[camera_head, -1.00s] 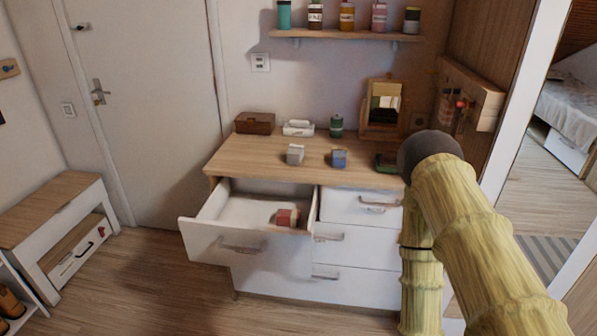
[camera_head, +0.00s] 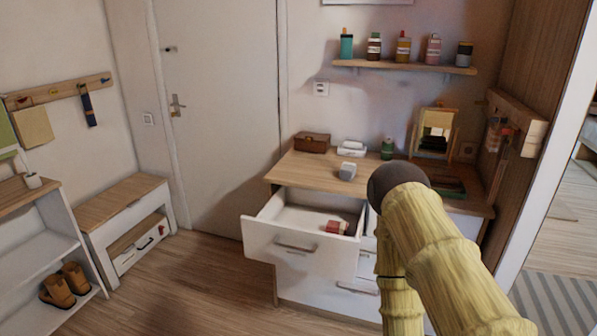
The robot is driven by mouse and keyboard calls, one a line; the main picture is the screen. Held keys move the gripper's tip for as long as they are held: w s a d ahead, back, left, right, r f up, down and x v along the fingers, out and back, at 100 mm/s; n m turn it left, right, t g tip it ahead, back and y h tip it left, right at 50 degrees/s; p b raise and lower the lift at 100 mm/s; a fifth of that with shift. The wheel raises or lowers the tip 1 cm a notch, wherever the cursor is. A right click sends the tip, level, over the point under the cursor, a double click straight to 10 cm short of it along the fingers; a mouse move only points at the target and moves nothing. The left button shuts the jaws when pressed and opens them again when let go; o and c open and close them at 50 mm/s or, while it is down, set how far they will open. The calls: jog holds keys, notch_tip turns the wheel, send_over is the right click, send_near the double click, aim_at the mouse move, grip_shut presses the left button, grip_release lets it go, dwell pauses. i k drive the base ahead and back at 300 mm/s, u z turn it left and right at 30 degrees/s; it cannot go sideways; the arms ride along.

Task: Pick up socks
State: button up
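A small grey folded bundle, which looks like rolled socks (camera_head: 347,171), sits on the dresser's wooden top near its front edge. A red and white bundle, perhaps socks too (camera_head: 336,226), lies inside the open top left drawer (camera_head: 290,217), toward its right side. My yellow arm crosses the right of the view and covers part of the dresser's top and its right-hand drawers. My gripper is not in the picture, so its state and its distance from the bundles do not show.
On the dresser top (camera_head: 300,172) stand a brown box (camera_head: 312,142), a white tissue box (camera_head: 351,148), a green jar (camera_head: 387,149) and a framed mirror (camera_head: 434,137). A bench (camera_head: 122,205) and a shoe shelf (camera_head: 45,240) are at left. Floor between is clear (camera_head: 200,285).

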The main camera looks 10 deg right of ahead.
aim_at(348, 170)
jog(key=u, duration=1.5)
jog(key=i, duration=1.55)
jog(key=z, duration=2.3)
